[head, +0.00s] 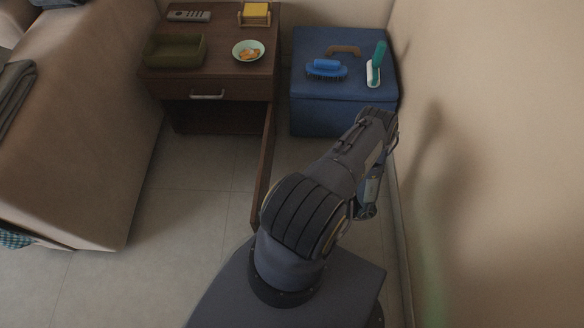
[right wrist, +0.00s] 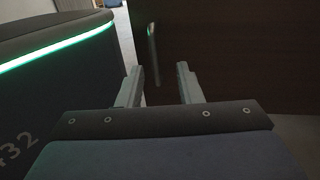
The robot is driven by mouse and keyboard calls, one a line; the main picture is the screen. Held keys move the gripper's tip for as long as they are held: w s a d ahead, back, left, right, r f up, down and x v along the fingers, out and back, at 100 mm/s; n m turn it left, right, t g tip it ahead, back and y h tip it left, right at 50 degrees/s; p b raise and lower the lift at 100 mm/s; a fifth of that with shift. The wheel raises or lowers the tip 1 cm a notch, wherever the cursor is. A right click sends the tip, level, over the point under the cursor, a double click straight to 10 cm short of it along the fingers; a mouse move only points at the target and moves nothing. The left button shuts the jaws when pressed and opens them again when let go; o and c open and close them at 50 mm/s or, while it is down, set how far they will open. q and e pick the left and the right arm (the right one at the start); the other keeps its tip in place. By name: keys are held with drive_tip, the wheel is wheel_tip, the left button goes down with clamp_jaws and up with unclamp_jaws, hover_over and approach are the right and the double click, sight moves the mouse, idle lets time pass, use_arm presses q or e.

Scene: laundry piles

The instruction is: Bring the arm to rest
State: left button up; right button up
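One of my arms reaches up from the bottom middle of the head view and bends down near the wall at right. I take it to be my right arm. Its end (head: 367,210) is small and mostly turned away there. In the right wrist view my right gripper (right wrist: 159,78) has its two fingers apart with nothing between them. Beyond the fingers is a dark brown panel with a metal handle (right wrist: 152,45), apart from them as far as I can tell. My left gripper is in neither view.
A brown nightstand (head: 226,77) has its door (head: 265,165) swung open towards me, left of my arm. A blue storage box (head: 340,112) with brushes on it stands at right. The wall (head: 500,130) is close to my arm. A sofa (head: 85,130) is at left.

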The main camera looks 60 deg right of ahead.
drive_tip(key=w+d+r+n+g+y, duration=0.45)
drive_tip(key=w+r+n+g, duration=0.3)
drive_tip(key=r, duration=0.25)
drive_tip(key=w+a+r+n+g+h, duration=0.1)
drive_tip(key=w+a+r+n+g, duration=0.2)
drive_tip(key=r, duration=0.5)
drive_tip(key=w+a+r+n+g+h, duration=0.1)
drive_tip(key=w+r+n+g+h, duration=0.15)
drive_tip(key=w+r+n, duration=0.4)
drive_tip(key=s+a+r+n+t+h, duration=0.25)
drive_tip(key=a+r+n+h, duration=0.2)
drive_tip(key=a+r, duration=0.35)
drive_tip(key=s+a+r+n+t+h, duration=0.1)
drive_tip(key=s+a+r+n+h, duration=0.25)
drive_tip(key=a+r+n, duration=0.45)
wheel_tip(320, 180, up, 39)
drive_tip(key=d+m+p, duration=0.2)
drive_tip(key=p, duration=3.5)
drive_tip(key=shift+r+y, duration=0.2)
drive_tip(key=shift+y, duration=0.2)
drive_tip(key=shift+s+d, duration=0.1)
drive_tip(key=shift+s, duration=0.1)
